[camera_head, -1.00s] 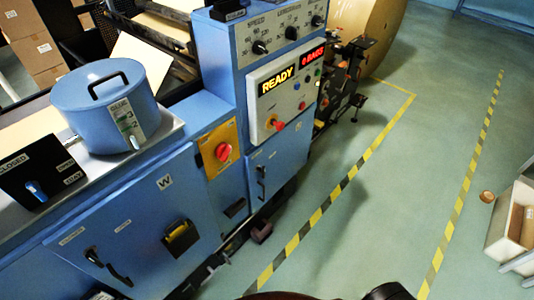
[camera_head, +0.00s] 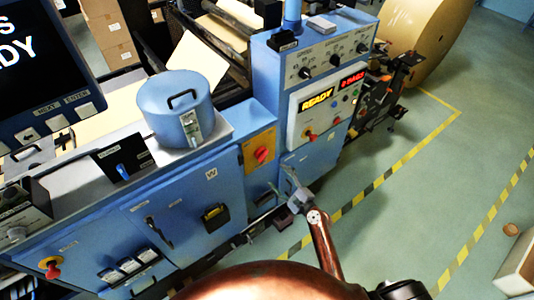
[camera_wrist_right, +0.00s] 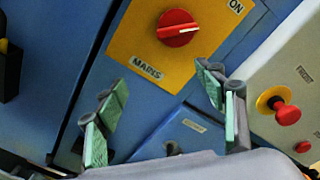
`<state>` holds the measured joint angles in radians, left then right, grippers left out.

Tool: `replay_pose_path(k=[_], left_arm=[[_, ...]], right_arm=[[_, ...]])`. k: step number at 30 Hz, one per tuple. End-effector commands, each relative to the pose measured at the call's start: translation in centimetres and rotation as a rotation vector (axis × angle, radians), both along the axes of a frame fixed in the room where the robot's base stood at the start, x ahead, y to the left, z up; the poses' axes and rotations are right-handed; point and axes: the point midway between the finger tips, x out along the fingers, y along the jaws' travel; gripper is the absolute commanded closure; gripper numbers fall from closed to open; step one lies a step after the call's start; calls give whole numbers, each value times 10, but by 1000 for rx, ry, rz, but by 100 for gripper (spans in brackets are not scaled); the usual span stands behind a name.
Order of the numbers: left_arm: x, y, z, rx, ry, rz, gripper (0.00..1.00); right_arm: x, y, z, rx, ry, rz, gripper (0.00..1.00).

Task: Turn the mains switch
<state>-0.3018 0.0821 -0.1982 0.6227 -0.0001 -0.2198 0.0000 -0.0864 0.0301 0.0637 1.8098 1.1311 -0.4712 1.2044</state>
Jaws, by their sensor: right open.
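The mains switch is a red rotary knob (camera_head: 262,155) on a yellow plate (camera_head: 257,168) on the front of the blue machine. In the right wrist view the knob (camera_wrist_right: 178,28) carries a white pointer line, and the plate (camera_wrist_right: 150,48) reads MAINS and ON; the pointer lies roughly towards ON. My right gripper (camera_head: 290,186) is in front of the machine, just right of and below the plate. In the wrist view its green-padded fingers (camera_wrist_right: 165,110) are wide apart with nothing between them, and the knob lies beyond them, untouched. My left gripper is not in view.
A blue canister (camera_head: 176,105) sits on the worktop at left.

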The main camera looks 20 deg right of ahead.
Motion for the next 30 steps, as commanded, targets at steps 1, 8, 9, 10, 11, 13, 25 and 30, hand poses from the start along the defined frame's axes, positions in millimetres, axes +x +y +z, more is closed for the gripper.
replay_pose_path(k=[1,8,9,10,11,13,25,30], left_arm=[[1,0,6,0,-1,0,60],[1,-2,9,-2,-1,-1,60],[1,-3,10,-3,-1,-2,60],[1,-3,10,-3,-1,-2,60],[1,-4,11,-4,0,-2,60],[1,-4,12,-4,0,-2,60],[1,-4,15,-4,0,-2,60],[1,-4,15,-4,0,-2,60]], right_arm=[[2,2,23,39,-20,4,36],[17,10,48,102,-43,12,36],[23,12,48,101,-44,12,36],[27,14,48,100,-44,12,36],[32,15,48,100,-43,11,36],[43,19,48,99,-44,11,36],[78,31,45,95,-42,9,36],[78,31,45,95,-42,9,36]])
